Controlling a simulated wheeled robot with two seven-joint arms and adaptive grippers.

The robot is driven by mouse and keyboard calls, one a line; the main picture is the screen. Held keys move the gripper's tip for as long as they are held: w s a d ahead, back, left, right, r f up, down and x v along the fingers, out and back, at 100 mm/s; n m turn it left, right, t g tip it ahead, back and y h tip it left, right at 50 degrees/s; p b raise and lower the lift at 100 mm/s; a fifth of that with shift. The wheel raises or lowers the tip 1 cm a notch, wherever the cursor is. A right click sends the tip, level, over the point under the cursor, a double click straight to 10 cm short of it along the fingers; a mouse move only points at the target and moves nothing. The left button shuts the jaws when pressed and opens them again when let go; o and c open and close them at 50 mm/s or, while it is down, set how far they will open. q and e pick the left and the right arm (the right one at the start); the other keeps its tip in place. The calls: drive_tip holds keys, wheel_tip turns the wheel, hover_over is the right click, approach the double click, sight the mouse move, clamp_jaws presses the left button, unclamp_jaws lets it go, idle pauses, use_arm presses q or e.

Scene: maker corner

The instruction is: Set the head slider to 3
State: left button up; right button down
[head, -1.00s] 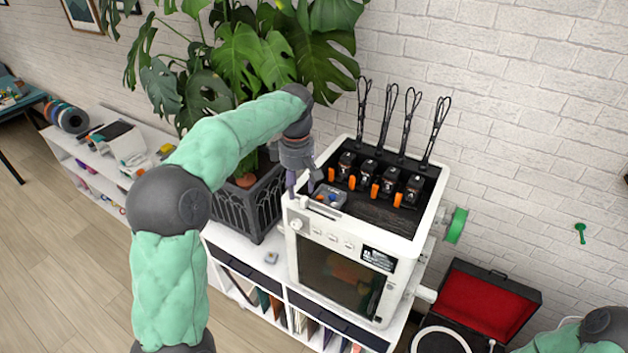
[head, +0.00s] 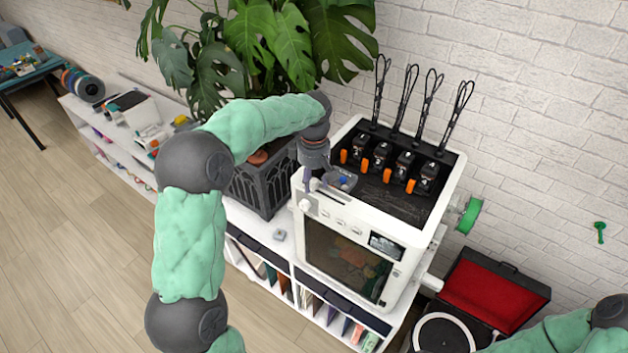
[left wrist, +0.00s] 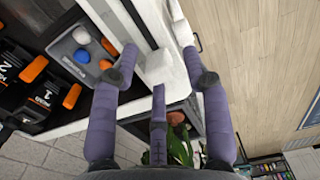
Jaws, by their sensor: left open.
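The white printer (head: 325,217) stands on a low shelf. A slot with the head slider (head: 329,189) runs along its front top rim, near the left corner; I cannot read its scale or setting. My left gripper (head: 311,187) is over the left end of this rim, pointing down. My right gripper is out of view; only part of my right arm shows at lower right.
A small grey panel with coloured buttons (head: 341,179) lies just behind the rim. Several black tool heads with orange levers (head: 403,160) stand in the printer's open top. A potted plant (head: 262,182) stands close on the left. An open record player (head: 492,290) is at lower right.

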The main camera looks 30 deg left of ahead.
sight(332, 198)
use_arm(q)
drive_tip(key=shift+f, duration=0.5)
clamp_jaws()
drive_tip(key=d+b, duration=0.1)
drive_tip(key=d, duration=0.5)
drive_tip(key=shift+s+d, duration=0.1)
drive_tip(key=shift+s, duration=0.1)
